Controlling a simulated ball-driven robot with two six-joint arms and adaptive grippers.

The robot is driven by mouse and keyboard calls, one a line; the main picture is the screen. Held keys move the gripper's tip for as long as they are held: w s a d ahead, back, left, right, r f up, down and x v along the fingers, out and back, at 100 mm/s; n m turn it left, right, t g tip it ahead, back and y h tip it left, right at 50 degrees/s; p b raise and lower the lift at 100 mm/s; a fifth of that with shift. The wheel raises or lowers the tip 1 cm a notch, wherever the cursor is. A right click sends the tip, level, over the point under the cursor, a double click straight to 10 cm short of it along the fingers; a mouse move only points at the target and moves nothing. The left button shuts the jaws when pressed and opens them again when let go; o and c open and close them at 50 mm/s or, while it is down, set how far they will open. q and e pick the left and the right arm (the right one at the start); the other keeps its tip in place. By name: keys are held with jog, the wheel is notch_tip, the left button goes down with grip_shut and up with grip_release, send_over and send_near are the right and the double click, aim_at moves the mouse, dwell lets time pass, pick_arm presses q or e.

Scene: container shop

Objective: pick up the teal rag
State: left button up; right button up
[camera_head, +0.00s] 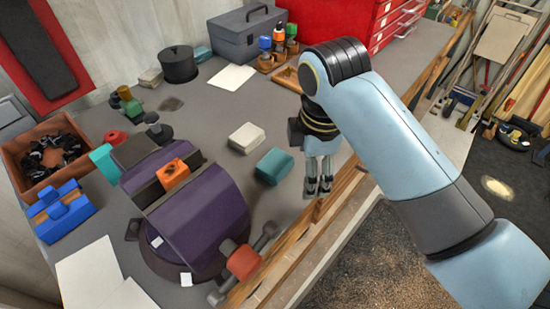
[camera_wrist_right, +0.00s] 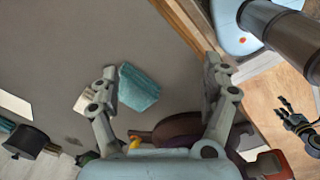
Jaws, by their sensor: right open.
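The teal rag (camera_head: 273,166) lies as a folded block on the grey bench top, near the front wooden edge. It also shows in the right wrist view (camera_wrist_right: 138,88), nearer the left finger than the right. My right gripper (camera_head: 318,188) points down, open and empty, to the right of the rag and apart from it, near the bench edge. In the wrist view its fingers (camera_wrist_right: 160,78) are spread wide. A small dark claw shape at the right of the wrist view may be my left gripper (camera_wrist_right: 297,115); its jaw state is unclear.
A cream block (camera_head: 246,138) lies just left of the rag. A purple vise (camera_head: 200,215) stands further left, its handle reaching the front edge. Other teal pieces lie by the vise (camera_head: 104,162) and near the toolbox (camera_head: 202,54). Bare bench lies behind the rag.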

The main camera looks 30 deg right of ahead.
jog(key=w+a+r+n+g+p, duration=0.1)
jog(key=w+a+r+n, duration=0.5)
jog(key=n, duration=0.3)
send_over(271, 165)
jog(key=shift+n+y, duration=0.3)
jog(key=f, duration=0.5)
jog(key=shift+w, duration=0.3)
jog(key=f+p, duration=0.1)
jog(key=f, duration=0.3)
jog(key=shift+s+f+p, duration=0.1)
jog(key=shift+s+p, duration=0.3)
jog(key=shift+w+f, duration=0.1)
jog(key=shift+f, duration=0.4)
jog(key=shift+c, duration=0.3)
jog(key=c, duration=1.1)
